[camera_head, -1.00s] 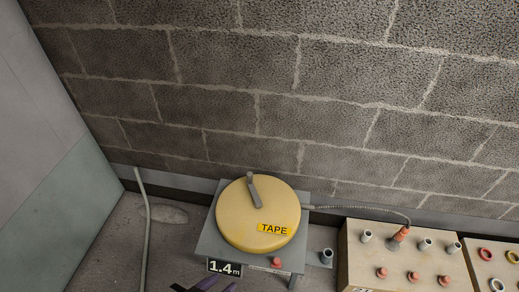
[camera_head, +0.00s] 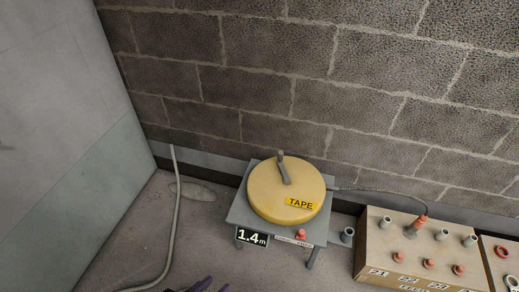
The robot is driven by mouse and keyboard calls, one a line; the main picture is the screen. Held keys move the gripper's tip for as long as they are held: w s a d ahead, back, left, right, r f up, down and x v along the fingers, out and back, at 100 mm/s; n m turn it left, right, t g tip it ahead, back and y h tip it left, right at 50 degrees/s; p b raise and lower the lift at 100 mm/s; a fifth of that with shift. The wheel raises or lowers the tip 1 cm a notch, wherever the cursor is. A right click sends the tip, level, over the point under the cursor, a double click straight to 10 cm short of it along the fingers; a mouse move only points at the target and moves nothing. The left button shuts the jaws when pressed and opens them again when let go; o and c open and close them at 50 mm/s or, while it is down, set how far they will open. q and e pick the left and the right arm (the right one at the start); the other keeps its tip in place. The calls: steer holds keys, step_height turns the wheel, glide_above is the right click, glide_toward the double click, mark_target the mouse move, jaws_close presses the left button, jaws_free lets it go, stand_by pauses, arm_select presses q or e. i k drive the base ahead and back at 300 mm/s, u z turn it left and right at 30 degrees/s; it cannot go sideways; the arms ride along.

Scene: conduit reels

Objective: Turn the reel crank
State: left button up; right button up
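The yellow reel (camera_head: 270,200) marked TAPE lies flat on a low grey stand. Its grey crank (camera_head: 284,168) runs from near the middle of the reel's top toward the far edge, with a short handle standing up at its outer end. My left gripper (camera_head: 208,286) shows only as dark and purple tips at the bottom edge, in front of the stand and apart from the crank. The rest of it is cut off, and its opening is not clear. My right gripper is not in view.
The stand (camera_head: 238,212) carries a 1.4 m display (camera_head: 251,237) and a red knob (camera_head: 300,234). A thin line runs from the reel to a wooden box (camera_head: 376,250) with several grey and red fittings. A pale conduit (camera_head: 176,215) rises at left. A block wall (camera_head: 300,90) stands behind.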

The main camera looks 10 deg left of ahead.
mark_target(287, 179)
steer(key=z, duration=0.05)
steer(key=i, duration=0.9)
steer(key=z, duration=0.65)
